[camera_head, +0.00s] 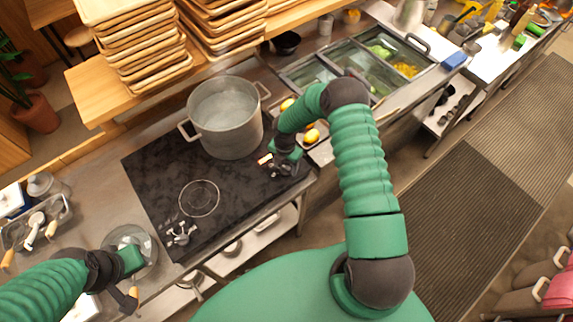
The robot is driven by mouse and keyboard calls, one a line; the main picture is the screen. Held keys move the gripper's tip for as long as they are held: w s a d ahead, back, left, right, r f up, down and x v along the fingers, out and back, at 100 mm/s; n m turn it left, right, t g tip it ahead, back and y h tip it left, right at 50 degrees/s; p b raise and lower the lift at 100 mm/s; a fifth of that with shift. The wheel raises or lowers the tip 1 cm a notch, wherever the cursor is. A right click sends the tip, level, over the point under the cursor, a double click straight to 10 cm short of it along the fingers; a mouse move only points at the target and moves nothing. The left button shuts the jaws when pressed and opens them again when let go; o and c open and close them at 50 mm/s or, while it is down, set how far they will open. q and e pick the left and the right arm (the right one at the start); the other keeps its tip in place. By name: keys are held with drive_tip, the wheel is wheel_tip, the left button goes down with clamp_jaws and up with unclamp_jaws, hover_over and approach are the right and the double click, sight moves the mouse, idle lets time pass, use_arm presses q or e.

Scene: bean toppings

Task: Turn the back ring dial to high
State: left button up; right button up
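The black cooktop (155,180) lies on the counter, with a large grey pot (228,135) standing at its back right. A ring mark (199,198) shows on the bare part of the cooktop. A cluster of small metallic dials (180,234) sits at the left front edge of the cooktop. My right gripper (276,166) is low over the right part of the cooktop, beside the pot. Small dial-like parts show around its fingers, and contact is unclear. My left gripper (132,280) hangs by the left end of the counter, apart from the dials; its fingers are unclear.
A glass bowl (128,240) stands next to my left gripper. A tray with utensils (38,225) is at far left. Yellow fruit (312,136) lies close behind my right gripper. Stacked wooden trays (140,45) and a glass-lidded food bin (375,62) are at the back.

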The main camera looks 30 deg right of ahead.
drive_tip(key=shift+w+a, duration=0.15)
drive_tip(key=shift+a, duration=0.15)
drive_tip(key=c, duration=0.5)
drive_tip(key=shift+c, duration=1.1)
drive_tip(key=shift+d, duration=0.25)
drive_tip(key=shift+c, duration=1.1)
drive_tip(key=shift+d, duration=0.25)
drive_tip(key=shift+c, duration=1.2)
drive_tip(key=shift+d, duration=0.25)
clamp_jaws()
drive_tip(key=shift+a, duration=0.25)
use_arm(q)
drive_tip(key=shift+w+a+f, duration=0.1)
drive_tip(key=shift+w+a, duration=0.05)
drive_tip(key=shift+a, duration=0.2)
drive_tip(key=shift+d, duration=0.2)
use_arm(e)
drive_tip(key=shift+d, duration=0.1)
